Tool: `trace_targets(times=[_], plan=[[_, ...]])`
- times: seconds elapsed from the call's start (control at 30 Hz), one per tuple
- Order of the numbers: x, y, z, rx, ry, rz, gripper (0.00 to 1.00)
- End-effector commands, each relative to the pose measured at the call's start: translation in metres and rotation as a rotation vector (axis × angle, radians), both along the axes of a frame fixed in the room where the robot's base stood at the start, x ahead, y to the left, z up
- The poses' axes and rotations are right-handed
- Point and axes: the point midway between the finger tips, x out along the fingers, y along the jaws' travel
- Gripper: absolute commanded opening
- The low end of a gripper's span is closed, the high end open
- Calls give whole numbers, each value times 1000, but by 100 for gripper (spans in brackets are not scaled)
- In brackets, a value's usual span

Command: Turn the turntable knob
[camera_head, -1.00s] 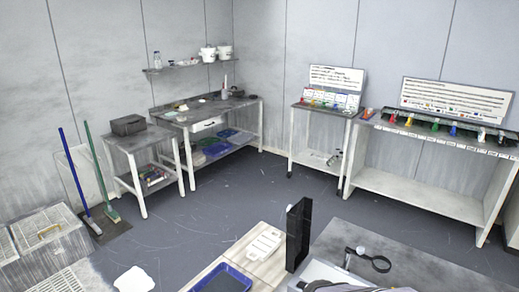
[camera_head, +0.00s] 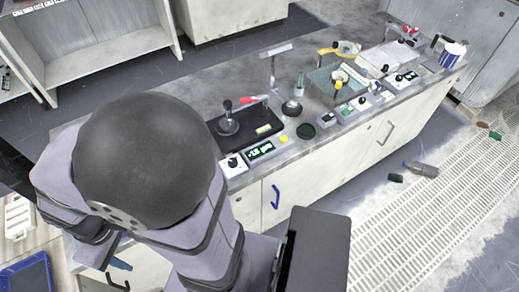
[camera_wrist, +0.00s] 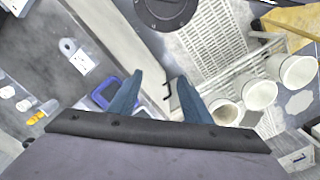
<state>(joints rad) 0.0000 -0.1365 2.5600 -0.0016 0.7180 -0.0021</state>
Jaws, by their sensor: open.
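Several white control boxes with black knobs stand along the front of the bench in the head view. The nearest has a black knob (camera_head: 232,161) beside a green display (camera_head: 260,151). Others have a knob (camera_head: 345,111) near the middle and a knob (camera_head: 398,77) farther back. I cannot tell which one is the turntable knob. A black platen unit (camera_head: 245,127) sits behind the nearest box. My gripper (camera_wrist: 155,88) is open and empty in the wrist view, with two blue-grey fingers apart. No knob shows between them. In the head view my arm hides most of it.
The bench top (camera_head: 215,78) also bears a tall metal stand (camera_head: 272,62), a green dish (camera_head: 306,131) and a striped cup (camera_head: 452,54). A bottle (camera_head: 421,169) lies on the floor grating. The wrist view shows white buckets (camera_wrist: 258,92) and a blue tray (camera_wrist: 106,92).

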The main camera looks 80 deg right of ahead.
Motion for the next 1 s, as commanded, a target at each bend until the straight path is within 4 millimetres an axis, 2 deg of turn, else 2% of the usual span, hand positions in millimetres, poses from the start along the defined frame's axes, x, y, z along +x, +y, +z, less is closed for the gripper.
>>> trace_targets(times=[0.37,0.53,0.67,0.77,0.9,1.0], plan=[[0,-1,-1,0,0,-5,44],[-1,-15,-9,0,3,-69,44],[-10,-40,-29,4,37,-189,44],[-25,-64,-52,14,89,-317,44],[-38,-104,-81,35,137,-517,44],[-43,-138,-97,35,149,-625,44]])
